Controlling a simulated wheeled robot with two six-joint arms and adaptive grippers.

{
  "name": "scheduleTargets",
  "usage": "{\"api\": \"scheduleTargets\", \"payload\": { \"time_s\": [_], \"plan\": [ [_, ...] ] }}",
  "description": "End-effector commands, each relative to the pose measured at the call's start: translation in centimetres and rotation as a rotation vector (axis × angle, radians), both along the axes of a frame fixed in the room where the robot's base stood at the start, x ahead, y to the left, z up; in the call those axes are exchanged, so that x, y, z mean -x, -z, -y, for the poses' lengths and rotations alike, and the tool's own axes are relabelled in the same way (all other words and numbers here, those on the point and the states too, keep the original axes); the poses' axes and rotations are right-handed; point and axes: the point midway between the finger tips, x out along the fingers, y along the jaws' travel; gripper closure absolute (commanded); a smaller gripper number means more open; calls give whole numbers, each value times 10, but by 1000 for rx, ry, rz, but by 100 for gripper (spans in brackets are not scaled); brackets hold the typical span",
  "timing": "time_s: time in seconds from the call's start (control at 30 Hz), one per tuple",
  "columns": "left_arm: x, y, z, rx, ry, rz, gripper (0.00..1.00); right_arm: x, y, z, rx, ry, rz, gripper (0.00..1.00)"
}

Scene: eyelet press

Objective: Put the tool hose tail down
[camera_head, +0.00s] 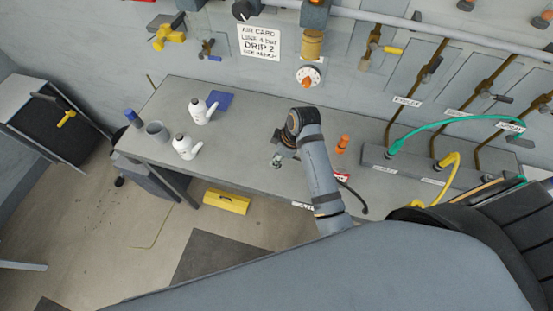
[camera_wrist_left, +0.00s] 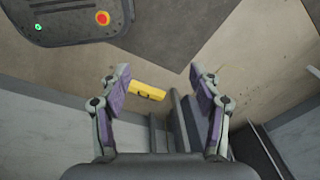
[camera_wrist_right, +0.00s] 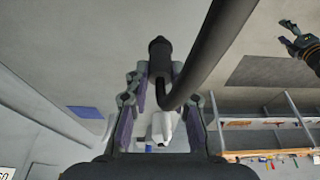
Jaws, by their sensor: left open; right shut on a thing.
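The tool hose is black and thick. In the right wrist view its tail (camera_wrist_right: 160,62), a dark cylindrical end, stands between the fingers of my right gripper (camera_wrist_right: 164,88), which is shut on it. The hose (camera_wrist_right: 207,52) curves away toward the top. In the head view my right gripper (camera_head: 277,159) is above the front of the grey bench (camera_head: 245,140), and a black hose piece (camera_head: 358,199) shows right of the arm. My left gripper (camera_wrist_left: 160,72) is open and empty above the floor; it also shows at the right wrist view's edge (camera_wrist_right: 298,40). It is hidden in the head view.
An orange piece (camera_head: 343,142) and a manifold with green and yellow hoses (camera_head: 412,174) are right. A yellow box (camera_head: 227,201) lies on the floor.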

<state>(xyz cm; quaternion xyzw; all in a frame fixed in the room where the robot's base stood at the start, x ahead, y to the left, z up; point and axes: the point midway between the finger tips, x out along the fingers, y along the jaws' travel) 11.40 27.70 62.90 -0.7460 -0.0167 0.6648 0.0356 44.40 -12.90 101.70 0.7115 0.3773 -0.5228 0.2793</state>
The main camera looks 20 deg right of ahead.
Motion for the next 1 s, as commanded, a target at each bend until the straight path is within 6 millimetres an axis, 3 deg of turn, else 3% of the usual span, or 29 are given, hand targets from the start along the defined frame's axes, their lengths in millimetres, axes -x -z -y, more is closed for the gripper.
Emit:
{"api": "scheduleTargets", "payload": {
  "time_s": [0.13, 0.2, 0.4, 0.7, 0.73, 0.87, 1.0],
  "plan": [
    [15, -1, 0, 0, -1, -23, 36, -5, 5, -1, 0, 0, -1, 100],
    [17, -11, 0, 0, -1, -26, 36, -4, 15, -1, 0, -1, -7, 100],
    [13, -18, 0, -1, -1, -20, 36, -5, 37, -1, -1, 0, -1, 100],
    [8, -17, 0, 0, 0, -11, 36, -5, 40, -1, -1, 0, -1, 100],
    [8, -17, 0, 0, 0, -11, 36, -5, 40, -1, -1, 0, 1, 73],
    [8, -17, -1, -1, 0, -11, 36, -5, 40, -1, -1, 0, 1, 55],
    [8, -17, -2, -1, 0, -11, 36, -5, 40, -1, -1, 0, -1, 54]
  ]
}}
